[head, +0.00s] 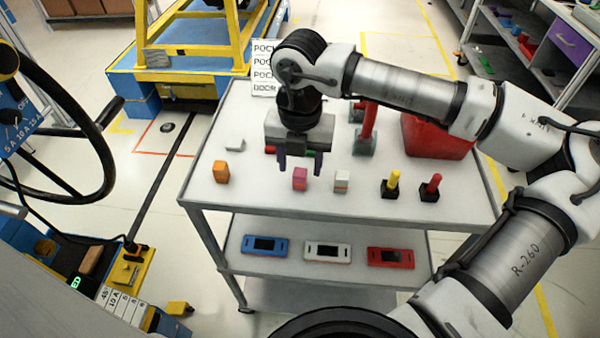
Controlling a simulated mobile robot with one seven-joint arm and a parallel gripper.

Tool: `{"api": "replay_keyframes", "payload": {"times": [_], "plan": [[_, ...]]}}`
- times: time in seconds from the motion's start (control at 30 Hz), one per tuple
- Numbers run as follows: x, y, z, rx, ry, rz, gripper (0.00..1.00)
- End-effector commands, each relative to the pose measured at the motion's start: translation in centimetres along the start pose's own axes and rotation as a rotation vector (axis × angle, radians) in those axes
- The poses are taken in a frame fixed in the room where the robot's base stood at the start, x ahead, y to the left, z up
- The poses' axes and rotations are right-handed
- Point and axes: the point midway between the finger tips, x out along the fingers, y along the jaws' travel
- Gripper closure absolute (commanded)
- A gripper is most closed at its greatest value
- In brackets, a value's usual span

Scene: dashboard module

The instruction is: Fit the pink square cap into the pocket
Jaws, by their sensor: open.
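The pink square cap (300,179) stands upright on the white table (240,200), near its front edge. My gripper (300,161) points down just above and behind the cap. Its two dark fingers are apart, with nothing seen between them. I cannot tell whether the fingertips touch the cap. I cannot make out the pocket. A sign (264,68) with lines starting "POC" stands behind the table, partly hidden by my arm.
An orange block (221,172) is left of the cap, and a white block (342,181) is right of it. Yellow (391,185) and red (431,187) pegs stand farther right. A red bin (438,138) sits behind. A steering wheel and dashboard panel (25,140) are at left.

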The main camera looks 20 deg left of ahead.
Motion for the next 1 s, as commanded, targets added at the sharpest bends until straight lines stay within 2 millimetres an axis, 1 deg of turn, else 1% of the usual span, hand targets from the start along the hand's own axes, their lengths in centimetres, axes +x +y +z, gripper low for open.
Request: {"api": "replay_keyframes", "payload": {"times": [0.1, 0.17, 0.4, 0.47, 0.77, 0.8, 1.0], "plan": [[1.3, 0.0, 0.0, 0.000, 0.002, 0.002, 0.51], [1.8, 0.0, 0.0, 0.000, 0.001, 0.002, 0.51], [2.0, 0.0, 0.0, 0.000, -0.001, 0.000, 0.51], [2.0, 0.0, 0.0, 0.000, -0.001, 0.001, 0.57], [2.0, 0.0, 0.0, 0.000, -0.001, 0.001, 0.97], [2.0, 0.0, 0.0, 0.000, -0.001, 0.001, 0.99], [2.0, 0.0, 0.0, 0.000, -0.001, 0.000, 0.99]]}}
